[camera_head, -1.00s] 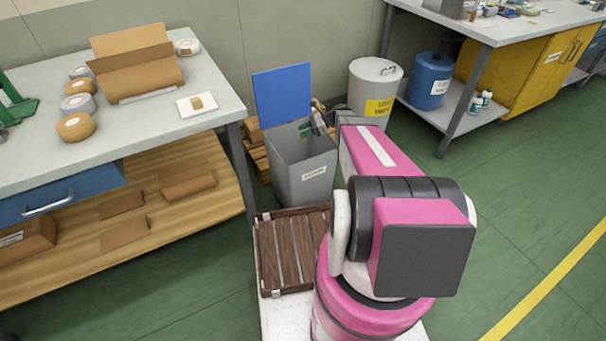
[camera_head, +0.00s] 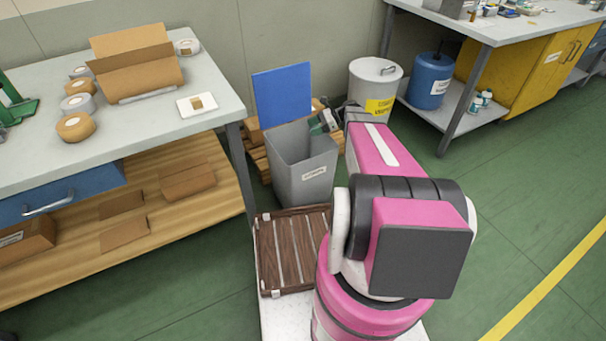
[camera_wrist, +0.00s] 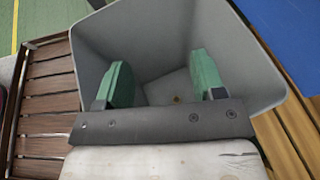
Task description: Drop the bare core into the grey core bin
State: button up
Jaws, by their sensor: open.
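The grey bin (camera_head: 303,172) stands on the floor beside the workbench, with its blue lid (camera_head: 282,93) raised at the back. The wrist view looks down into the same bin (camera_wrist: 95,45). My gripper (camera_head: 326,121) is at the bin's upper right rim, partly hidden by my arm. In the wrist view, its two green fingers (camera_wrist: 163,72) are wide apart over the bin's opening, with nothing between them. A tiny brown spot (camera_wrist: 176,98) shows at the bin's bottom; it is too small to tell whether it is the bare core.
A dark slatted wooden crate (camera_head: 292,252) stands in front of the bin. A lidded grey drum (camera_head: 375,85) stands behind to the right. A workbench (camera_head: 150,120) with tape rolls and an open carton is at left. Green floor at right is clear.

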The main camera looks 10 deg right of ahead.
jog(key=v, duration=0.6)
jog(key=shift+d, duration=0.2)
jog(key=shift+r, duration=0.1)
